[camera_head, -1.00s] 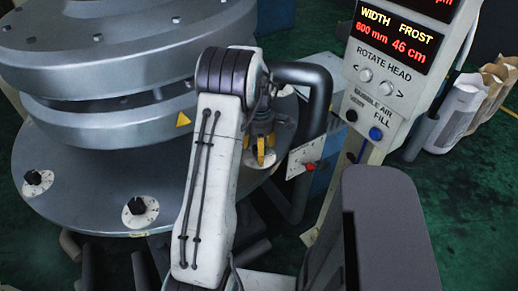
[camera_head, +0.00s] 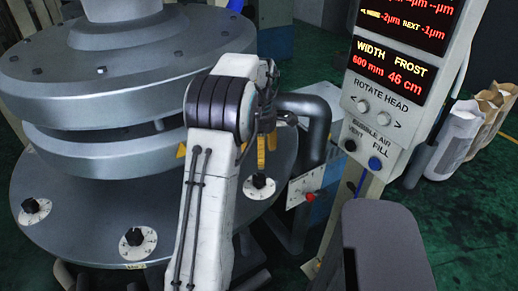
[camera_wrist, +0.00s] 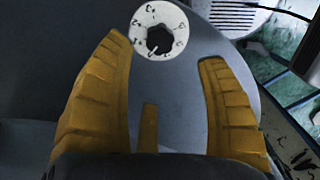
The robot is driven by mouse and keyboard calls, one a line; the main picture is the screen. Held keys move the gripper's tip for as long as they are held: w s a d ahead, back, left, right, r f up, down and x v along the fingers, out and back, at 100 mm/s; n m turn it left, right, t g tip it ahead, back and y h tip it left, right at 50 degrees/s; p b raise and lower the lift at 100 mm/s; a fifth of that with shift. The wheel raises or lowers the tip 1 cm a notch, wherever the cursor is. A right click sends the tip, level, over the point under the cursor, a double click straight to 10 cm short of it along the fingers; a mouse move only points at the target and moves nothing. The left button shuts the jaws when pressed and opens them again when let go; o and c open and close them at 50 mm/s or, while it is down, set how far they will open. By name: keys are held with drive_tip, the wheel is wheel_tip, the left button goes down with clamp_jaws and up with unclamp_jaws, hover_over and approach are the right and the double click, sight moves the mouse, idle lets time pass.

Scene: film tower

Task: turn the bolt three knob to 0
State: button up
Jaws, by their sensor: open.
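A black knob on a round white dial (camera_head: 259,183) sits on the right part of the grey flange (camera_head: 90,215), just below my gripper (camera_head: 266,148). In the wrist view the same kind of black knob (camera_wrist: 159,39) is ahead, near the fingertips. Similar dials sit at the front (camera_head: 134,241) and at the left (camera_head: 33,210). I cannot read which one is bolt three.
The stacked grey tower head (camera_head: 110,85) rises behind the flange. A dark bent pipe (camera_head: 318,120) and a small white box with a red button (camera_head: 309,195) stand right of my gripper. A display panel (camera_head: 388,75) stands further right. Green floor (camera_head: 450,230) lies beyond.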

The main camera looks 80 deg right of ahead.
drive_tip(key=shift+r, duration=0.55)
drive_tip(key=shift+f, duration=0.1)
